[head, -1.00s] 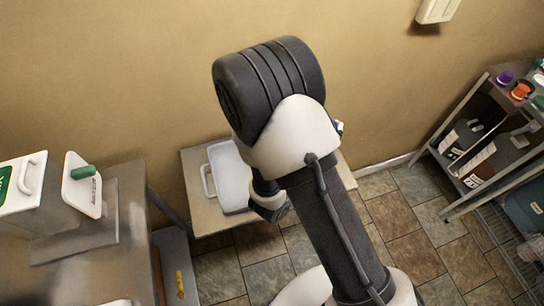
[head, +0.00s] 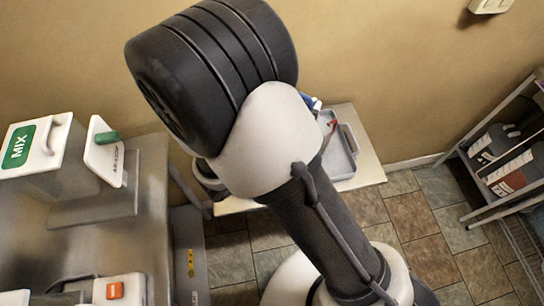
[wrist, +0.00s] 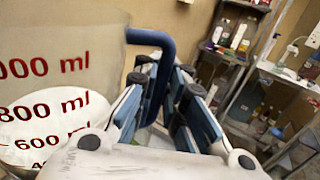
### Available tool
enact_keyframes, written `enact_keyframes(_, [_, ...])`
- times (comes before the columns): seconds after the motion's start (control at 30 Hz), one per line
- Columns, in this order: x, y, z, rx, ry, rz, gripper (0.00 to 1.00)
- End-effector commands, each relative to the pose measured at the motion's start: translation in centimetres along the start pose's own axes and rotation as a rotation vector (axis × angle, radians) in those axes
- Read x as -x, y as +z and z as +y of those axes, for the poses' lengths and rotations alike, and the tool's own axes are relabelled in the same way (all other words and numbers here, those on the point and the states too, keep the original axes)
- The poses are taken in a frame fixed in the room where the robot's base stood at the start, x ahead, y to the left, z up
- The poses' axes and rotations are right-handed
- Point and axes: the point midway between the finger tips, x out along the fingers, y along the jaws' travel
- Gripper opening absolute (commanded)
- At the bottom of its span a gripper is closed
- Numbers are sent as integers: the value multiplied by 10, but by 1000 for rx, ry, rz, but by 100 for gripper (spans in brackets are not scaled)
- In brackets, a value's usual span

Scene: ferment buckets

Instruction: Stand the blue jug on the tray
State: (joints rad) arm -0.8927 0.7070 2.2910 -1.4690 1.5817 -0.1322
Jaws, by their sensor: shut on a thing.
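In the wrist view, my gripper (wrist: 165,82) is shut on the blue handle (wrist: 158,42) of the jug. The pale, see-through jug wall (wrist: 35,60) with red ml marks fills the left side and looks about upright. In the head view, my arm hides my gripper and most of the jug; a bit of blue (head: 311,102) shows past the arm. The grey tray (head: 350,165) lies on a small table, its right end with a raised handle in sight beside my arm. Whether the jug touches the tray cannot be told.
The small pale table (head: 368,177) stands against the wall. A metal bench (head: 140,225) with a MIX-labelled bin (head: 45,150) is at the left. A shelf rack (head: 500,160) with containers is at the right. Tiled floor (head: 410,230) lies open between.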

Motion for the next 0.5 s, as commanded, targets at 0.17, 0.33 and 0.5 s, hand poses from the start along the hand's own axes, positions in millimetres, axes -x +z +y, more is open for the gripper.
enact_keyframes(0.17, [-4,-30,-6,4,-17,-1,0])
enact_keyframes(0.33, [-4,-76,-6,4,-15,-1,0])
enact_keyframes(0.5, [-4,-120,-6,3,-14,-1,0])
